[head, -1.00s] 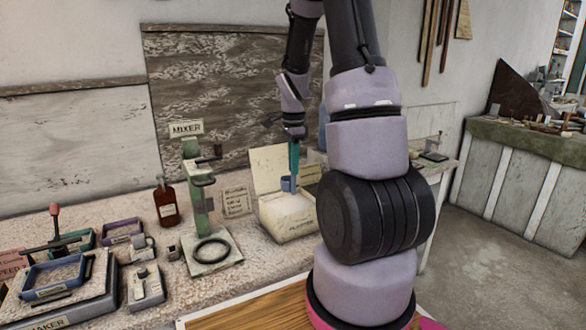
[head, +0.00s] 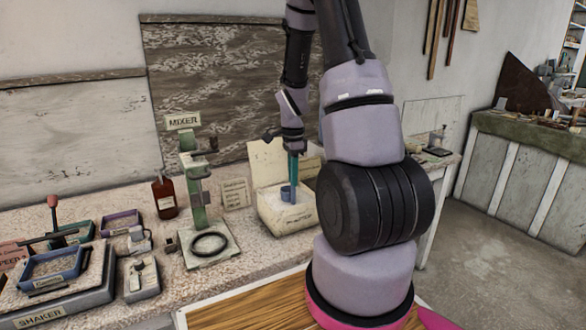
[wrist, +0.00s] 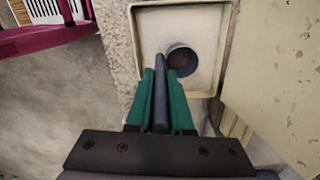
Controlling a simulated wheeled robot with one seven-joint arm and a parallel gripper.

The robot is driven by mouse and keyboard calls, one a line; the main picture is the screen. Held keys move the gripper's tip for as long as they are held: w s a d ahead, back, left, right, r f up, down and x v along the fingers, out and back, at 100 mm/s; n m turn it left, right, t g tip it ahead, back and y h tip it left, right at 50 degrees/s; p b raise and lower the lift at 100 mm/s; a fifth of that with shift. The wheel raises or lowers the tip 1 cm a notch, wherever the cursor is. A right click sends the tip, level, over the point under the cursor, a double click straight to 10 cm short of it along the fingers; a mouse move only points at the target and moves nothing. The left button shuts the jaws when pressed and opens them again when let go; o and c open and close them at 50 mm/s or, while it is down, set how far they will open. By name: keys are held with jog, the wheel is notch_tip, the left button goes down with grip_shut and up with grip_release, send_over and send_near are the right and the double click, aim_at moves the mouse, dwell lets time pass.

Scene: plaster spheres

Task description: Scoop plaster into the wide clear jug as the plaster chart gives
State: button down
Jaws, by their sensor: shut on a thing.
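My gripper (head: 293,168), with teal fingers, points down over the plaster box (head: 304,221) and is shut on the handle of a blue-grey scoop (head: 287,194). The scoop's cup is down inside the box mouth, at the plaster's level. In the wrist view the handle lies between my fingers (wrist: 160,80), and the round cup (wrist: 183,60) is over the pale plaster (wrist: 170,30) inside the box rim. The cup's inside looks dark; I cannot tell if it holds plaster. A small written card (head: 235,193), perhaps the chart, stands left of the box. I cannot make out the wide clear jug.
A green stand under a MIXER sign (head: 183,121) with a black ring (head: 208,245) is left of the box. Trays and a SHAKER unit (head: 50,306) fill the bench's left. The box's raised lid (head: 267,163) is behind the scoop.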

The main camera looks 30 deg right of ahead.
jog(key=shift+f, duration=2.45)
notch_tip(320, 180, up, 10)
jog(key=shift+s, duration=0.1)
